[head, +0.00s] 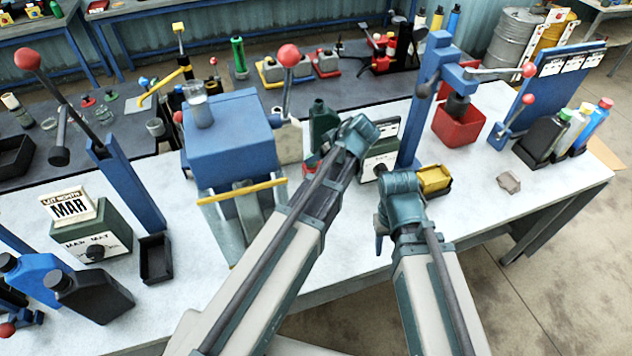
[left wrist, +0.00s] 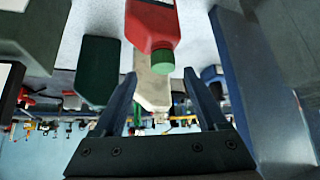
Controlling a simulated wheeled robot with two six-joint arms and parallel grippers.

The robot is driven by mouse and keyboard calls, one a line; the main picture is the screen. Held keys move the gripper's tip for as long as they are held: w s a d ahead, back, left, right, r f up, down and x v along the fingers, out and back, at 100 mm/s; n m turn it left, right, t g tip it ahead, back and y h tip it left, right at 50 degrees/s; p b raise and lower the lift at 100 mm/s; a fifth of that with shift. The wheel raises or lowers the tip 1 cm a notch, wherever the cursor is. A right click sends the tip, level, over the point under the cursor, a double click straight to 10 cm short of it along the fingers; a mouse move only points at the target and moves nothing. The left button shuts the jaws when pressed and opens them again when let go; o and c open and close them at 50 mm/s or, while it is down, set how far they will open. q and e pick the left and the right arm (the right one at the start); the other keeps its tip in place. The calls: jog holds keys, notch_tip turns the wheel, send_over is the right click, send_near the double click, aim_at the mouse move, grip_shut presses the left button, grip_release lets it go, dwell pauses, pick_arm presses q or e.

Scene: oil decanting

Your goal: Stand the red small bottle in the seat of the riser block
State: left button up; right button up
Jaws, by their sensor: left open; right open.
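The red small bottle (left wrist: 152,22) with a green cap (left wrist: 162,61) shows in the left wrist view, its cap towards my left gripper (left wrist: 163,84). The two fingers are open, one on each side below the cap in the picture; I cannot tell whether they touch it. In the head view only a small red patch (head: 311,162) shows beside my left arm, possibly the same bottle. My right gripper (head: 382,210) is at the end of my right arm, over the table front; its fingers are mostly hidden. I cannot identify the riser block or its seat with certainty.
A blue machine (head: 228,140) with a glass beaker (head: 198,106) stands left of my arms. A dark green bottle (head: 322,116), a blue post (head: 412,130), a red bin (head: 456,124) and a yellow block (head: 434,179) stand nearby. The white table (head: 545,185) has free room at right.

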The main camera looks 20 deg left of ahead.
pick_arm(q)
jog(key=b+x, duration=0.2)
jog(key=x, duration=0.1)
jog(key=b+x, duration=0.2)
jog(key=shift+s+d+f, duration=0.25)
jog(key=shift+s+f, duration=0.05)
jog(key=shift+w+a, duration=0.1)
grip_shut()
jog(key=shift+r, duration=0.1)
dwell(0.9)
